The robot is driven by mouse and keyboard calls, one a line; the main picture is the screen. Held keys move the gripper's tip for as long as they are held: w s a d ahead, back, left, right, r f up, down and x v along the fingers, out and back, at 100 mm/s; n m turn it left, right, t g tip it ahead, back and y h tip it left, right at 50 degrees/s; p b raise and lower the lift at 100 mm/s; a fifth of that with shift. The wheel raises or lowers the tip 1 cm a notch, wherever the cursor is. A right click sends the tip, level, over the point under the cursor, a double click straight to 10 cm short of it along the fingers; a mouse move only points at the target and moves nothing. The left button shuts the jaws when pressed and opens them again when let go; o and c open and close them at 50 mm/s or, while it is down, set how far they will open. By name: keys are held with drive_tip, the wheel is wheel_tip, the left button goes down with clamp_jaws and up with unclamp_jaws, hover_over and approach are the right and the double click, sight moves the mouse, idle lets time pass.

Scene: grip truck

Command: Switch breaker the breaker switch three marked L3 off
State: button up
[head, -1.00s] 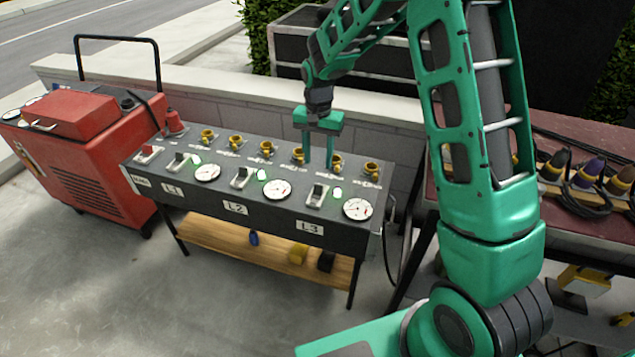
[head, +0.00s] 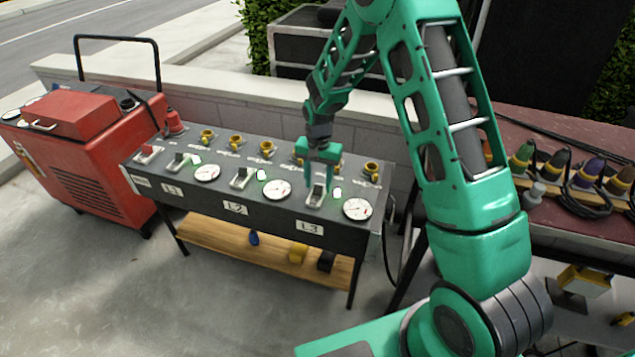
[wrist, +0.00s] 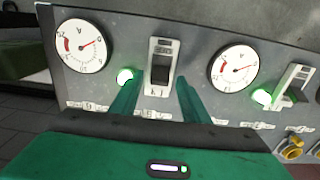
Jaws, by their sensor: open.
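The L3 breaker switch (head: 315,198) is a black toggle in a pale plate on the sloped top of the grey panel (head: 270,216), above the L3 label (head: 310,228). My gripper (head: 320,184) is open, its fingers pointing down at this switch. In the wrist view, the switch (wrist: 160,78) sits between the two green fingers (wrist: 160,88), with a gap visible on each side. I cannot tell whether a fingertip touches it. The L3 lamp (wrist: 125,76) glows green beside it.
The L3 gauge (head: 357,209) and the L2 gauge (head: 277,190) flank the switch. The L2 switch (head: 242,178) and L1 switch (head: 180,162) stand to the left. Yellow connectors (head: 267,148) line the back. A red machine (head: 85,150) stands left, a cable table (head: 590,215) right.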

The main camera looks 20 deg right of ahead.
sight(316, 193)
drive_tip(key=c, duration=1.1)
drive_tip(key=shift+o, duration=0.2)
drive_tip(key=shift+s+a+r+t+h, duration=0.1)
drive_tip(key=shift+s+a+t+h, duration=0.45)
drive_tip(key=shift+t, duration=0.35)
drive_tip(key=t+h, duration=0.1)
drive_tip(key=s+a+t+h, duration=0.1)
drive_tip(key=shift+s+t, duration=0.2)
drive_tip(key=shift+t, duration=0.2)
drive_tip(key=t+h, duration=0.1)
drive_tip(key=s+f+t+h, duration=0.1)
drive_tip(key=shift+a+t, duration=0.3)
drive_tip(key=shift+a, duration=0.1)
drive_tip(key=shift+s+a+f+t+h, duration=0.2)
drive_tip(key=shift+s+t+h, duration=0.15)
drive_tip(key=shift+t+h, duration=0.4)
drive_tip(key=shift+s+t, duration=0.1)
drive_tip(key=shift+t, duration=0.15)
drive_tip(key=o, duration=1.1)
drive_tip(key=shift+c, duration=0.2)
